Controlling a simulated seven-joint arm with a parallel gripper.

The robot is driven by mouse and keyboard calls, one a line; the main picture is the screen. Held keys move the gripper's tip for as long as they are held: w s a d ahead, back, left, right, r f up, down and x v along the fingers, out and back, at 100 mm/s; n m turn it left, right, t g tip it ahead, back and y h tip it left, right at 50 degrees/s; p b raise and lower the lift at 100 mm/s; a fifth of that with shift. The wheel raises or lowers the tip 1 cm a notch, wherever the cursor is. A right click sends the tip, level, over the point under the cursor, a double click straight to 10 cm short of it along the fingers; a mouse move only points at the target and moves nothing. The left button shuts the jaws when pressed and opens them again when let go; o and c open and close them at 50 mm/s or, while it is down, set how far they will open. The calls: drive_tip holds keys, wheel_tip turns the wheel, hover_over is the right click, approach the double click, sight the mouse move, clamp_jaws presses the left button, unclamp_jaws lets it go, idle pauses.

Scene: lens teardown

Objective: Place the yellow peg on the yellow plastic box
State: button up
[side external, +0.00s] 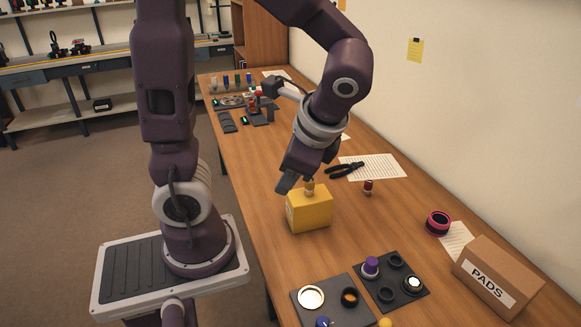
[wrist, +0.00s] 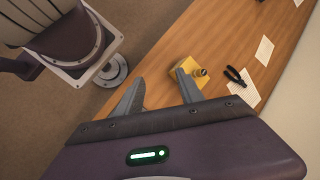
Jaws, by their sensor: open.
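The yellow plastic box (side external: 308,214) sits on the wooden table below my gripper (side external: 291,180). The yellow peg (side external: 309,188) stands upright on top of the box. In the wrist view, the peg (wrist: 201,73) shows on the box (wrist: 184,67), with its dark top facing the camera. My gripper (wrist: 160,76) is open there, and nothing is between its fingers. The peg is outside the fingers, to the right of the right one in that view. Part of the box is hidden behind that finger. In the side view, the far finger is mostly hidden.
A pink-ringed lens part (side external: 438,223) and a cardboard PADS box (side external: 497,277) are farther right. Dark trays (side external: 352,310) with parts fill the front.

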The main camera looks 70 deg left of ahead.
drive_tip(key=s+d+r+n+t+h, duration=0.3)
drive_tip(key=d+r+n+t+h, duration=0.2)
drive_tip(key=d+r+n+t, duration=0.1)
drive_tip(key=shift+d+n+t+h, duration=0.4)
drive_tip(key=shift+d+t, duration=0.05)
drive_tip(key=shift+t, duration=0.05)
